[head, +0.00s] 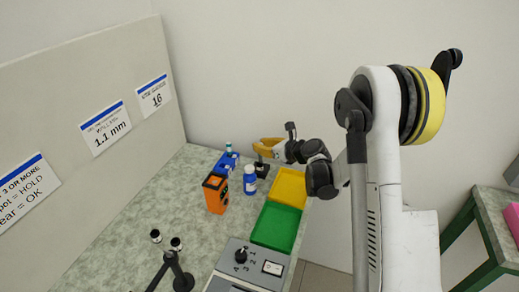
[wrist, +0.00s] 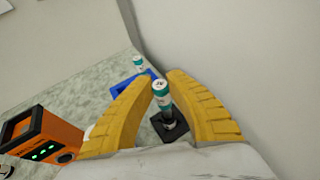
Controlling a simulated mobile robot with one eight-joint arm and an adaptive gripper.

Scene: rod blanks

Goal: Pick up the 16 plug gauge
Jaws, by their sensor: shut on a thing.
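My gripper (wrist: 160,77) has its two yellow fingers closed on a plug gauge (wrist: 163,98) with a pale body, a teal band and a small dark mark on its white top. The mark is too small to read surely. The gauge is upright, its lower end at a black block (wrist: 171,128); I cannot tell whether it is still seated there. In the head view my gripper (head: 268,148) is at the far end of the bench, above the black block (head: 261,168). A second teal-and-white gauge (wrist: 138,64) stands at the blue rack (wrist: 122,88), also in the head view (head: 228,147).
A blue bottle (head: 250,181) and an orange device (head: 215,193) stand near the rack. A yellow tray (head: 289,186) and a green tray (head: 277,227) line the right edge. A grey control box (head: 258,256) is nearer. Wall signs include one reading 16 (head: 154,96).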

